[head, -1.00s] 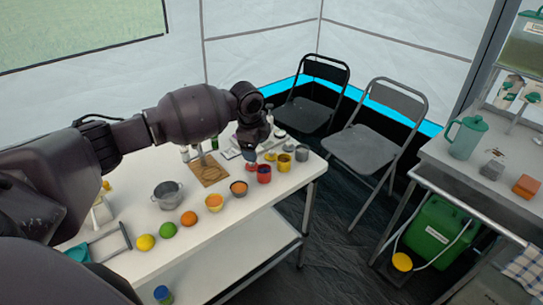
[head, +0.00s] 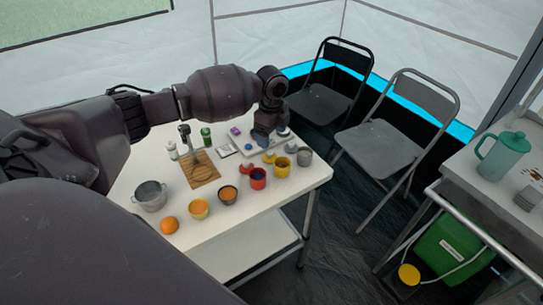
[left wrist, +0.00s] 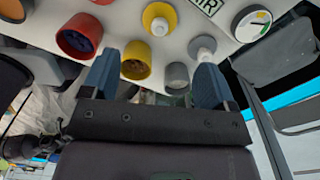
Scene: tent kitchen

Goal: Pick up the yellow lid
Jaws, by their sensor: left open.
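The yellow lid (left wrist: 160,19) is a round disc with a pale knob, lying on the white table behind the yellow mug (left wrist: 136,62). In the head view the lid (head: 268,157) shows small, just beneath my left gripper (head: 262,139). In the left wrist view my left gripper (left wrist: 155,84) has its two blue fingers wide apart with nothing between them held. The lid is beyond the fingertips and apart from them. My right gripper is in neither view.
Close to the lid are a red mug (head: 257,178), a grey mug (head: 304,157) and a grey lid (left wrist: 202,45). A dial (left wrist: 250,23) lies near. Bowls, a pot (head: 150,195) and an orange (head: 169,225) stand left. Folding chairs (head: 395,140) stand behind the table.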

